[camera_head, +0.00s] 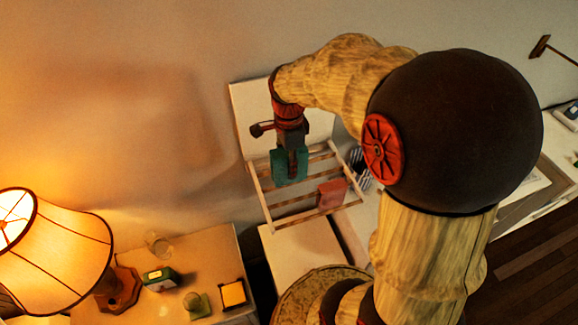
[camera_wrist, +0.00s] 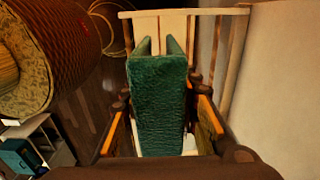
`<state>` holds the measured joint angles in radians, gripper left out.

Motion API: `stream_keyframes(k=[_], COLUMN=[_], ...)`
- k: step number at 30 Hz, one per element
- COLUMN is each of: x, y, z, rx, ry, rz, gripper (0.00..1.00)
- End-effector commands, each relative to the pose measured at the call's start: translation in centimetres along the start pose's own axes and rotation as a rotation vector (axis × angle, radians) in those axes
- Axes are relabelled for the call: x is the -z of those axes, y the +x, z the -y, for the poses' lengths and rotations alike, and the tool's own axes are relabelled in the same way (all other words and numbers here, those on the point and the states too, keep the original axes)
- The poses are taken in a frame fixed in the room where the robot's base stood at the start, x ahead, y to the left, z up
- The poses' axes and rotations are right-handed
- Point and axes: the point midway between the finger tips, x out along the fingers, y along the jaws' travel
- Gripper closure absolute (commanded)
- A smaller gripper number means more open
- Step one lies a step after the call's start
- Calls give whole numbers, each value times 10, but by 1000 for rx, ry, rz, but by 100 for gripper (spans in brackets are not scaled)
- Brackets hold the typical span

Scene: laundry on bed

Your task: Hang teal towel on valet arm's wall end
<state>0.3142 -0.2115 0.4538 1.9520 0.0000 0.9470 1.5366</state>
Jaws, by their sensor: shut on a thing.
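The teal towel (camera_head: 290,167) hangs from my gripper (camera_head: 291,148), which points down over a pale wooden rack (camera_head: 266,198) with several bars. In the wrist view the towel (camera_wrist: 161,112) fills the middle, folded, with two flaps at its far end. My gripper (camera_wrist: 162,104) is shut on it, one finger on each side. The rack's pale wood (camera_wrist: 225,12) shows beyond the towel. The towel overlaps the bars in the head view; I cannot tell whether it touches them. I cannot make out which bar is the valet arm.
A pink cloth (camera_head: 332,193) hangs on the rack's right side. A pale panel (camera_head: 250,115) stands behind the rack by the wall (camera_head: 150,130). A lit lamp (camera_head: 60,250) and small items stand on a table (camera_head: 205,258) at lower left. A round patterned object (camera_wrist: 65,60) is at left in the wrist view.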

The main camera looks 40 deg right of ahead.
Motion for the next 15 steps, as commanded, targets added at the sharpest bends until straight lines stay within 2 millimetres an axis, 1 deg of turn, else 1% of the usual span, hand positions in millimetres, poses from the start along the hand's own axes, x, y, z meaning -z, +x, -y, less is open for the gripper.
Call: stream_keyframes(k=[1, 15], x=[0, 0], y=[-9, -60], z=[0, 0], rx=[1, 0], ry=[0, 0], rz=[0, 0], gripper=[95, 95])
